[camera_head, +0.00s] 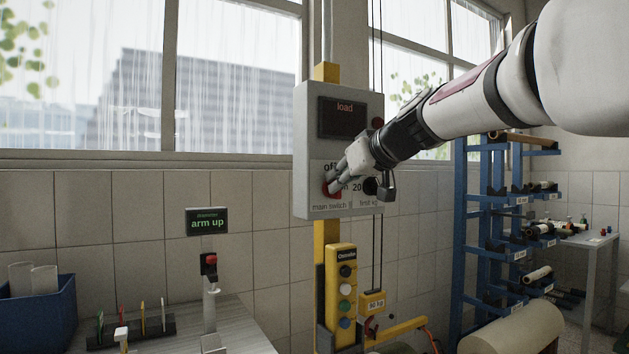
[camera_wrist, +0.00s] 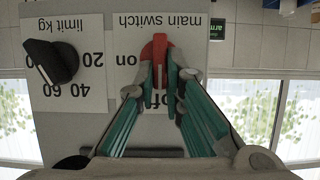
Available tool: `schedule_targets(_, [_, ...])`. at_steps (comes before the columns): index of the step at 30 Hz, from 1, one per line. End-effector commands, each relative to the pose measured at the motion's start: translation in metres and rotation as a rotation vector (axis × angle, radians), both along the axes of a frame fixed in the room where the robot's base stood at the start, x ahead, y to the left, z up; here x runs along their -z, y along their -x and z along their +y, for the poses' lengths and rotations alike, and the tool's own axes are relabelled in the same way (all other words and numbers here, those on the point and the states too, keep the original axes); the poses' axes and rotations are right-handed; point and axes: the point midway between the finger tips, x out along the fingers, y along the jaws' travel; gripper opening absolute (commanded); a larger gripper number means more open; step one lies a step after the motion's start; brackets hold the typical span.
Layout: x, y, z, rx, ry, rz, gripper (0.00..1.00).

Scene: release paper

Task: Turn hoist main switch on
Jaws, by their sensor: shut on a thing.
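The main switch is a red knob (camera_head: 327,188) low on the grey hoist control box (camera_head: 308,120). In the wrist view the red knob (camera_wrist: 160,46) stands lengthwise, in line with the "off" mark; the "on" mark is to its left in that upside-down view. My gripper (camera_wrist: 158,78) is shut on the knob, with one green-padded finger on each side. In the head view my gripper (camera_head: 338,182) reaches in from the right and partly covers the knob and the labels. The fingers hide part of the word "off".
A black limit knob (camera_wrist: 50,60) sits beside the switch. Above is a dark display (camera_head: 342,118) reading "load". A yellow pendant (camera_head: 341,290) with several buttons hangs below. A blue rack (camera_head: 470,230) stands to the right. A small screen (camera_head: 207,222) reads "arm up".

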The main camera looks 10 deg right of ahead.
Motion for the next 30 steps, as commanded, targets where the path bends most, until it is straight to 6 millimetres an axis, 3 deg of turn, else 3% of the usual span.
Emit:
schedule_targets(14, [0.002, -0.002, -0.004, 0.001, -0.139, 0.045, 0.0])
schedule_targets(30, [0.007, -0.005, -0.013, 0.002, -0.611, 0.198, 0.0])
